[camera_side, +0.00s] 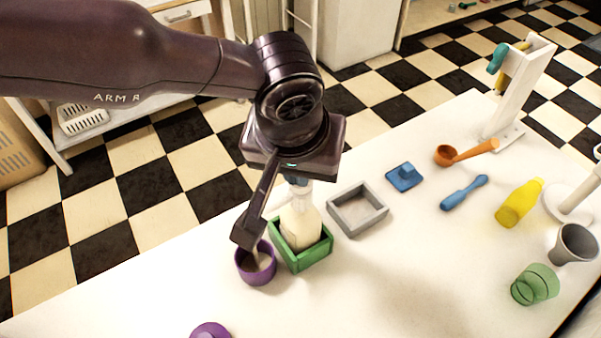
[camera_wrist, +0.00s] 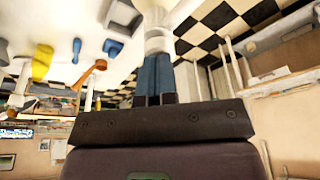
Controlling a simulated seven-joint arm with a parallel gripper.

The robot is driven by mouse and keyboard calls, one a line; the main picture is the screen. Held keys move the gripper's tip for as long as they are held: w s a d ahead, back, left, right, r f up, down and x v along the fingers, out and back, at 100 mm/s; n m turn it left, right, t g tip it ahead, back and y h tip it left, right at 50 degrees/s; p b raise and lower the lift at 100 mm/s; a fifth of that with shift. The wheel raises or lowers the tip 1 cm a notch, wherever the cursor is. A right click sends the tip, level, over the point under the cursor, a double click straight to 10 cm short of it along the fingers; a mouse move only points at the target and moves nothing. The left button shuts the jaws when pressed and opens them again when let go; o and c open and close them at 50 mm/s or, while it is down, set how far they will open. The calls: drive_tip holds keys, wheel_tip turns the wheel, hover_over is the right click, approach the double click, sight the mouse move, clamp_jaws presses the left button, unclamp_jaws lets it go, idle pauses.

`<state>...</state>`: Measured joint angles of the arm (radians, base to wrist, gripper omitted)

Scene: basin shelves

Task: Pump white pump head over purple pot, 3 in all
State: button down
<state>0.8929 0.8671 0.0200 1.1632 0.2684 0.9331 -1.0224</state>
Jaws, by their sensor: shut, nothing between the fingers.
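The pump bottle (camera_side: 299,228), pale cream, stands upright in a green square holder (camera_side: 304,263). Its white pump head (camera_side: 299,186) is partly hidden under my gripper's body. The purple pot (camera_side: 257,277) stands just left of the holder, with something pale visible inside.
A grey empty tray (camera_side: 357,209) stands right of the holder. Further right are a blue lidded piece (camera_side: 404,177), an orange scoop (camera_side: 465,152), a blue tool (camera_side: 464,192) and a yellow bottle (camera_side: 519,203). Another purple object (camera_side: 210,330) is at the front edge. The middle front is clear.

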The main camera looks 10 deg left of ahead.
drive_tip(key=shift+f, duration=0.3)
drive_tip(key=shift+r, duration=0.65)
drive_tip(key=shift+f, duration=0.6)
drive_tip(key=shift+r, duration=0.6)
